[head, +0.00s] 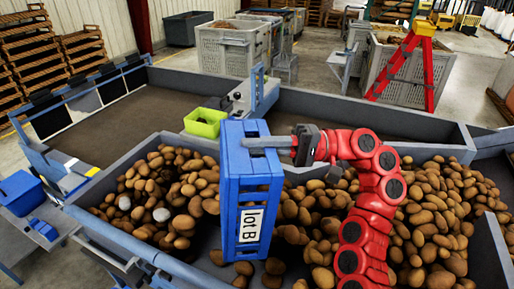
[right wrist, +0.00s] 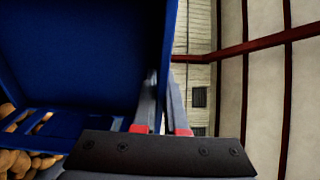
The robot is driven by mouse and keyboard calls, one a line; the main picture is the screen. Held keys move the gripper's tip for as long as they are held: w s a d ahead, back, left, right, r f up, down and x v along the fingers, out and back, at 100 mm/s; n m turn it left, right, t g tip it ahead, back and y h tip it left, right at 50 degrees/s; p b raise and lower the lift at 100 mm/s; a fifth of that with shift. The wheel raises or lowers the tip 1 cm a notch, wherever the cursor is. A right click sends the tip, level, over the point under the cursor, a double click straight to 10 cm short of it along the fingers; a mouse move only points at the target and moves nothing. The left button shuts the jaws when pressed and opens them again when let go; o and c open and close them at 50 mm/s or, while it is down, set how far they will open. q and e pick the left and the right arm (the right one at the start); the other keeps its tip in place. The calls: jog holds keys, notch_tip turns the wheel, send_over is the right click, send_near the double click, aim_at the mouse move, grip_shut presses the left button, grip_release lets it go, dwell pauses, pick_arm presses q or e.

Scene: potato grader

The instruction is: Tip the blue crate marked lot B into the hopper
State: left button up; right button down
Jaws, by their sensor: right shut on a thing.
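The blue crate marked lot B (head: 232,190) hangs over the potatoes, turned on end so its white label reads sideways. My right gripper (head: 268,143) is shut on the crate's wall near its top. In the right wrist view the two fingers (right wrist: 163,95) pinch the edge of the blue wall (right wrist: 80,60); the part of the crate's inside that shows looks bare. The hopper (head: 140,262) is a grey-walled bin with many potatoes (head: 175,190) heaped left and right of the crate. A few potatoes lie just below the crate. My left gripper is not in view.
A lime-green bin (head: 205,122) sits on the hopper's back edge. Two pale round lumps (head: 161,214) lie among the potatoes. A blue box (head: 20,192) stands at the left. Behind are a brown belt bed (head: 150,105), grey crates (head: 225,50) and a red ladder (head: 405,65).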

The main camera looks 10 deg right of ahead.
jog(key=a+f+h+b, duration=0.1)
jog(key=a+h, duration=0.3)
jog(key=a, duration=0.6)
jog(key=w+a+f+h, duration=0.1)
jog(key=a+f+h, duration=0.2)
jog(key=a, duration=0.7)
jog(key=shift+w+a+g+h+b, duration=0.15)
jog(key=shift+a+g+h+b, duration=0.2)
jog(key=shift+h, duration=0.85)
jog(key=shift+d, duration=0.15)
